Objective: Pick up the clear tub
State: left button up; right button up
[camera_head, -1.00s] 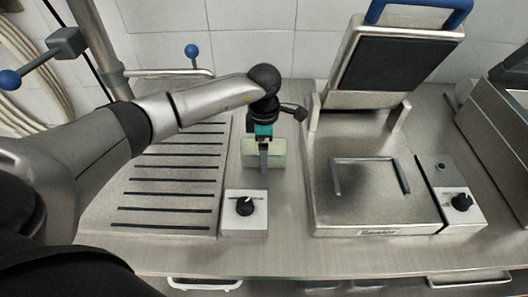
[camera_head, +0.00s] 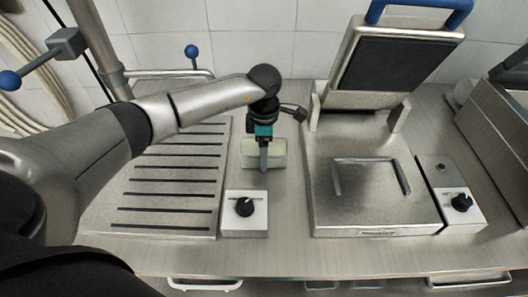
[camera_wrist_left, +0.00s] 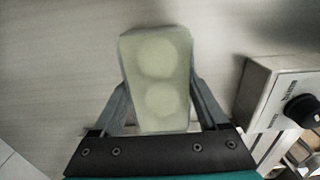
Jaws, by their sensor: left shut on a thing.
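The clear tub (camera_head: 278,153) is a small, pale greenish box on the counter, between the slatted metal plate and the sealer. My left gripper (camera_head: 264,158) reaches down over it from above and hides its middle. In the left wrist view the tub (camera_wrist_left: 158,75) shows two round pale shapes through its top. The left gripper's fingers (camera_wrist_left: 160,100) press along its two long sides, so the gripper is shut on it. Whether the tub touches the counter is hard to tell. My right gripper is not in view.
A control box with a black knob (camera_head: 245,212) stands just in front of the tub. The slatted plate (camera_head: 168,185) is at left. The sealer (camera_head: 375,215), lid raised, is at right. A narrow strip of bare counter (camera_head: 290,205) lies between them.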

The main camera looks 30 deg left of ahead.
pick_arm(q)
jog(key=shift+w+r, duration=0.1)
jog(key=shift+r, duration=0.05)
jog(key=shift+c, duration=0.3)
jog(key=shift+r, duration=0.25)
notch_tip(320, 180, up, 19)
jog(key=p, duration=0.1)
jog(key=s+d+f+m+b, duration=0.1)
jog(key=s+d+f+m, duration=0.1)
jog(key=s+m, duration=0.4)
jog(key=s+d+f+m+b, duration=0.2)
jog(key=s+d+m, duration=0.3)
jog(key=m, duration=1.2)
jog(key=shift+s+f, duration=0.6)
jog(key=shift+s, duration=0.1)
jog(key=shift+w, duration=0.1)
